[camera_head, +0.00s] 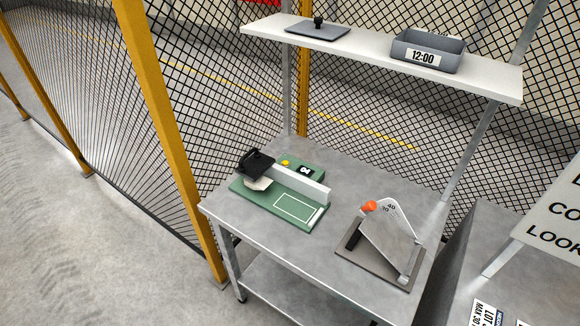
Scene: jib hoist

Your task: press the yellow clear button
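The yellow clear button (285,163) is a small round cap on top of a green device (265,215) that lies on the grey workbench. The button sits at the back of the device, between a black handle-like part (257,162) and a small dark display (305,170) that shows a digit. It looks unobstructed from above. Neither of my grippers shows in the head view, so nothing of mine is near the button here.
The workbench (225,205) also holds a grey stand with an orange knob (369,207). A white shelf (265,25) above carries a grey bin labelled 12:00 (432,45) and a dark lidded plate (318,31). Yellow-posted mesh fencing (160,110) stands left and behind. A sign (560,215) stands right.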

